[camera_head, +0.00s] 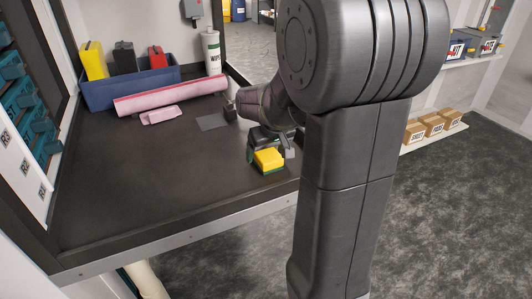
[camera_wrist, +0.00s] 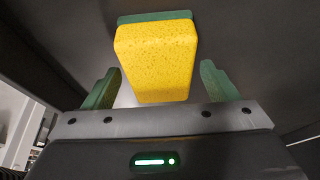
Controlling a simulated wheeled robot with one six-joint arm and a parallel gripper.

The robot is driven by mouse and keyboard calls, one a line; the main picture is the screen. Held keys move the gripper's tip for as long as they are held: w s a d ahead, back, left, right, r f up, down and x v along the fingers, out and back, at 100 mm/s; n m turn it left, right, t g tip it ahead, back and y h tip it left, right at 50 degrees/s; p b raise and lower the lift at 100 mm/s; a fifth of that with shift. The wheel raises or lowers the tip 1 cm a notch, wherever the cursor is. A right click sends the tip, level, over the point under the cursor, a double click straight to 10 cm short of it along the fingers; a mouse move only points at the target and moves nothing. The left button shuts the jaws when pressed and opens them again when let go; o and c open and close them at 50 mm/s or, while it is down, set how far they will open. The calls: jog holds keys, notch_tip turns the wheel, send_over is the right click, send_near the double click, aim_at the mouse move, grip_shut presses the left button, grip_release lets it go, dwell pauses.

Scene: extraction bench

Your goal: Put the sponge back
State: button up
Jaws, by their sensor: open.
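The sponge (camera_head: 268,158) is yellow with a dark green layer underneath and lies on the dark bench top near its right front edge. In the wrist view the sponge (camera_wrist: 155,58) fills the upper middle, between and beyond the two green-padded fingers. My gripper (camera_wrist: 160,88) is open, with clear gaps beside the sponge on both sides. In the head view my gripper (camera_head: 272,148) is at the sponge, partly hidden by it and by my arm. Whether a fingertip touches the sponge cannot be told.
A blue bin (camera_head: 130,92) with yellow, black and red items stands at the back left. A pink roll (camera_head: 172,94) and folded pink cloth (camera_head: 161,115) lie before it. A grey mat (camera_head: 213,122) and white wipes canister (camera_head: 212,52) are farther right. The front left bench is clear.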

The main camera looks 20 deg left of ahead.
jog(key=v, duration=1.1)
jog(key=shift+s, duration=0.1)
